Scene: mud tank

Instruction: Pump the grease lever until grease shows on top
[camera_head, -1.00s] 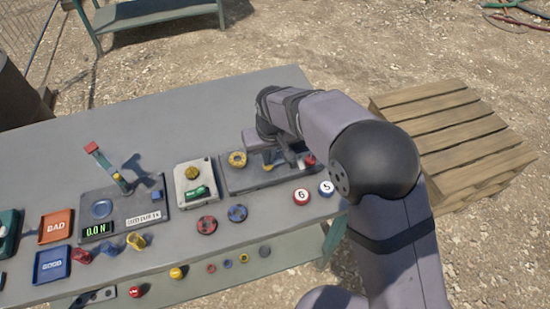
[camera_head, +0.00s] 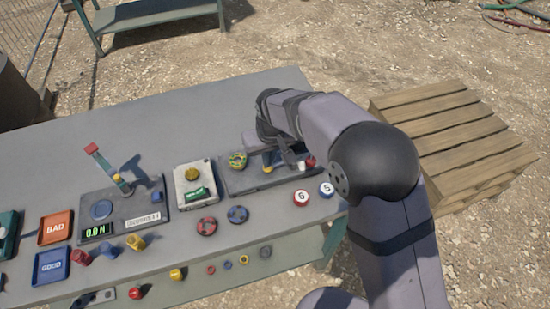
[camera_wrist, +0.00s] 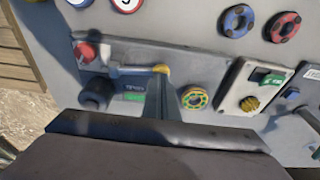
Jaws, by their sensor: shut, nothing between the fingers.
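The grease lever (camera_wrist: 135,70) is a thin grey bar with a yellow end (camera_wrist: 162,69), on a grey panel (camera_wrist: 210,66) in the wrist view. My gripper (camera_wrist: 161,80) is shut and empty, its fingertips close beside the yellow end; I cannot tell whether they touch. In the head view the yellow end (camera_head: 267,169) shows low on the panel, with my wrist partly covering the lever. A round yellow fitting (camera_wrist: 195,97) shows green around its ring and a reddish centre. It also looks yellow-green in the head view (camera_head: 237,160).
A red button (camera_wrist: 85,53) and a black knob (camera_wrist: 96,92) sit on the same panel. A box with a yellow knob and green switch (camera_head: 195,185) stands to its left. Red and blue wheels and numbered discs lie in front. The table's back area (camera_head: 200,115) is clear.

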